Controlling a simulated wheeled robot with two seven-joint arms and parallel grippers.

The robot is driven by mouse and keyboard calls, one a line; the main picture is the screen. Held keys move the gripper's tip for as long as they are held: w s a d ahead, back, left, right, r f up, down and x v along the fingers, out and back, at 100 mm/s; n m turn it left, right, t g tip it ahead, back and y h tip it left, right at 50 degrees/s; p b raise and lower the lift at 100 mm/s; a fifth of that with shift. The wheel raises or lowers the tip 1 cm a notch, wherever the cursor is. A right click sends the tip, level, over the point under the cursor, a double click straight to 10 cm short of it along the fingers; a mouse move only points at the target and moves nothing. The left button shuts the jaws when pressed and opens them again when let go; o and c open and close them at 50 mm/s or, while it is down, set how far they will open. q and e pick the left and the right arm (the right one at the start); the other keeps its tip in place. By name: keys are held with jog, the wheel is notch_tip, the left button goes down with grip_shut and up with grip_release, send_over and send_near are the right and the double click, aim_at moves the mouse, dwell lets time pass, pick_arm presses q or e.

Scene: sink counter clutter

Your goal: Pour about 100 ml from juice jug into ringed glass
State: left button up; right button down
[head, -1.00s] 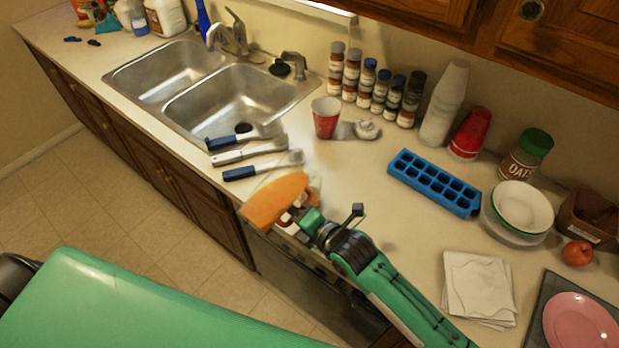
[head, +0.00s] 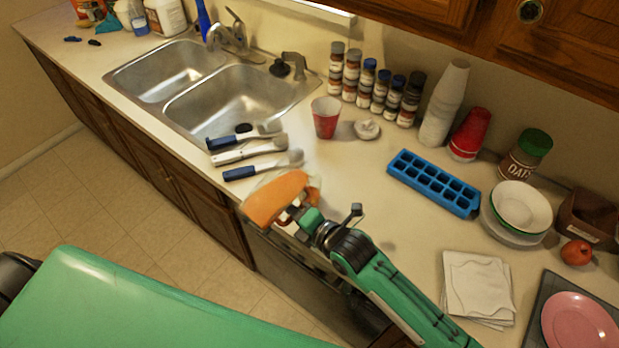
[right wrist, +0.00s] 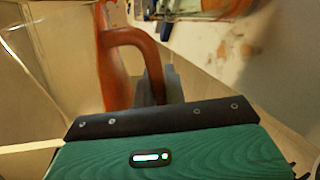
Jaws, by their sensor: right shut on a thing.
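My right gripper (head: 303,218) is shut on the handle of the orange juice jug (head: 276,198), at the front edge of the counter. The jug is strongly tilted in the head view. In the right wrist view, the jug (right wrist: 116,70) and its looped handle show beyond my gripper (right wrist: 160,88). My left gripper is out of view.
Several brushes with blue or white handles (head: 262,165) lie left of the jug by the sink (head: 225,105). Bare counter lies right of the jug.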

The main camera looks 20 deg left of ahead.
jog(key=shift+r, duration=0.15)
jog(key=shift+f, duration=0.3)
jog(key=shift+w+d+f+n+t+b, duration=0.15)
jog(key=shift+w+n+t+b, duration=0.25)
jog(key=shift+n, duration=0.4)
jog(key=shift+w+d+f+n+t+b, duration=0.15)
jog(key=shift+w+n+t+b, duration=0.2)
jog(key=shift+n, duration=0.45)
jog(key=shift+r, duration=0.1)
dwell(0.8)
